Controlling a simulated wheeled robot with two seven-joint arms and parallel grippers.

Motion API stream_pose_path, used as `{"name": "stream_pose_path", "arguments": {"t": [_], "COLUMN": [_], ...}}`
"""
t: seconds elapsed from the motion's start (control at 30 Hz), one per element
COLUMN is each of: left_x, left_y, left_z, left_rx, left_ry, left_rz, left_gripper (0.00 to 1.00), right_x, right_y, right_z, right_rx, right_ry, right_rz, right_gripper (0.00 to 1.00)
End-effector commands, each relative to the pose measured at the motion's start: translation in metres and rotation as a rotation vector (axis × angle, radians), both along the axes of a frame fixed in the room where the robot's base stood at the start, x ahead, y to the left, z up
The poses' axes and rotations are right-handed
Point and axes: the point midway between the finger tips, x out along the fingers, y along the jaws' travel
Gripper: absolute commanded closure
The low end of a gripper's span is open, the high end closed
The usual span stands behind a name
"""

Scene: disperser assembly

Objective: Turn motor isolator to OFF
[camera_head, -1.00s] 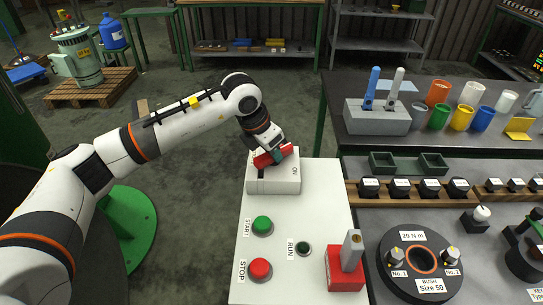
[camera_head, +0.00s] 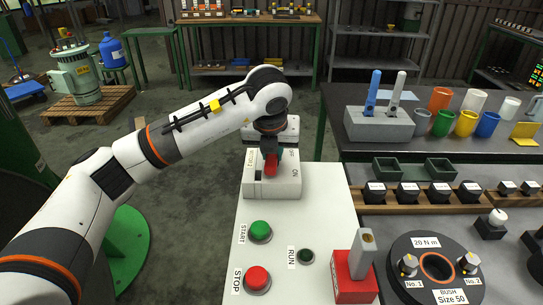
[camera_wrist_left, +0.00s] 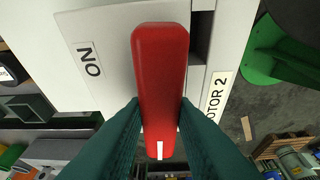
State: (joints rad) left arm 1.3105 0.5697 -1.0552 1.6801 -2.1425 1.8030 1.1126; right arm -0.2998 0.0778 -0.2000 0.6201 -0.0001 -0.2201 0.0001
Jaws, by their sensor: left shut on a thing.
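The motor isolator (camera_head: 285,188) is a pale box on the white panel, with "ON" on its right side. Its red handle (camera_head: 271,168) points toward the panel's front in the head view. My left gripper (camera_head: 272,152) is shut on the handle from above. In the left wrist view the dark green fingers (camera_wrist_left: 158,135) press on both sides of the red handle (camera_wrist_left: 160,70), which stands upright in the picture. The "ON" label (camera_wrist_left: 90,62) lies to its left, apart from it. The handle's white mark shows between the fingers. I cannot clearly read an OFF label.
A green START button (camera_head: 259,231), a red STOP button (camera_head: 257,278) and a dark RUN lamp (camera_head: 306,257) sit on the panel in front. A red block with a grey lever (camera_head: 354,278) stands at front right. The bench (camera_head: 440,110) at right is crowded.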

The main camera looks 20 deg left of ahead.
Motion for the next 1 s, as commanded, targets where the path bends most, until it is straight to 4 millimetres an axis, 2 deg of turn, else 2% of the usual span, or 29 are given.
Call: {"name": "stream_pose_path", "arguments": {"t": [0.27,0.73,0.77,0.8,0.87,1.0], "left_x": [0.0008,0.0011,0.0011,0.0010,0.0010,0.0007], "left_y": [-0.0003,0.0001,0.0001,0.0001,0.0000,-0.0002], "left_z": [0.0018,0.0024,0.0024,0.0023,0.0019,0.0011], "left_rx": [-0.001,-0.002,-0.002,-0.002,-0.001,-0.001], "left_ry": [-0.004,-0.004,-0.004,-0.004,-0.003,-0.002], "left_rz": [0.073,0.084,0.084,0.084,0.084,0.083], "left_gripper": [0.99,0.99,0.71,0.65,0.55,0.55], "right_x": [-0.0002,-0.0003,-0.0004,-0.0003,-0.0003,-0.0003], "right_y": [-0.0003,-0.0027,-0.0027,-0.0028,-0.0028,-0.0028], "right_z": [-0.0060,-0.0062,-0.0062,-0.0062,-0.0062,-0.0063], "right_rx": [0.000,-0.003,-0.003,-0.003,-0.003,-0.003], "right_ry": [0.000,0.000,0.000,0.000,0.000,0.000], "right_rz": [0.000,0.001,0.001,0.001,0.001,0.001], "right_gripper": [0.64,0.64,0.64,0.64,0.64,0.64]}}
